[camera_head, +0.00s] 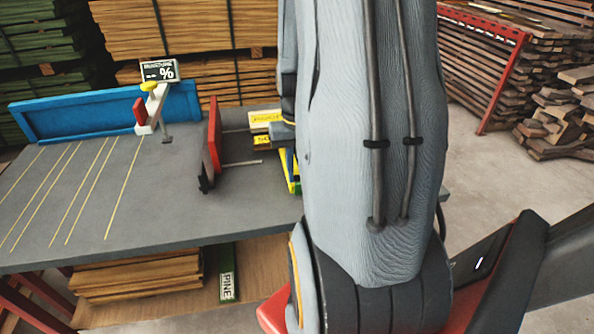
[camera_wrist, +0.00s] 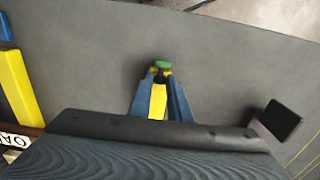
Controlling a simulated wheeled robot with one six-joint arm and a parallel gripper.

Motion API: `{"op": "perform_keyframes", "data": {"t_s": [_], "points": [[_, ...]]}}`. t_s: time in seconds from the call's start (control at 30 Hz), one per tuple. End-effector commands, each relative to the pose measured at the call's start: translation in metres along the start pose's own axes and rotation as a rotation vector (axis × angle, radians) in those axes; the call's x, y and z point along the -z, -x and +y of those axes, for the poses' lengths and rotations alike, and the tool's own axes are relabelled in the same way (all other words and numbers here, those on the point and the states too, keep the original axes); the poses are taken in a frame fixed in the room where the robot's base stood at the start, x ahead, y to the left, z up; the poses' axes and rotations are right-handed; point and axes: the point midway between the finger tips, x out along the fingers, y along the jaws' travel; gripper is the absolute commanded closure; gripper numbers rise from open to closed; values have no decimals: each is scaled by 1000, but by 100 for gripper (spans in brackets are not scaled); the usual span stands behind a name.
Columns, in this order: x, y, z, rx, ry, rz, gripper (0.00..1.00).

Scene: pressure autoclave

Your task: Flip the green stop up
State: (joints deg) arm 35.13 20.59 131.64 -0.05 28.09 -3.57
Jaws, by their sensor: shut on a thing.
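The green stop (camera_wrist: 163,65) shows in the wrist view as a small rounded green piece at the tips of my gripper (camera_wrist: 162,77). The blue fingers are close together at the tips, shut on it. A dark bit and a yellow strip show between the fingers. Grey surface lies around the stop. How far the stop is tilted cannot be told from this view. In the head view my arm hides most of this area, and I cannot make out the stop there for sure.
A grey table (camera_head: 75,185) carries an upright red plate (camera_head: 214,140), a blue panel (camera_head: 105,110) and a white post with a percent sign (camera_head: 160,71). Labelled yellow pieces (camera_head: 265,118) stand beside my arm. A dark hollow bracket (camera_wrist: 278,120) shows at wrist-view right.

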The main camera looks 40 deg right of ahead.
Motion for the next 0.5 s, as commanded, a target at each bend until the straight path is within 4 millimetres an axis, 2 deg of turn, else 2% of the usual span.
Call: {"op": "perform_keyframes", "data": {"t_s": [0.5], "points": [[15,-5,0,1,0,-206,100]]}}
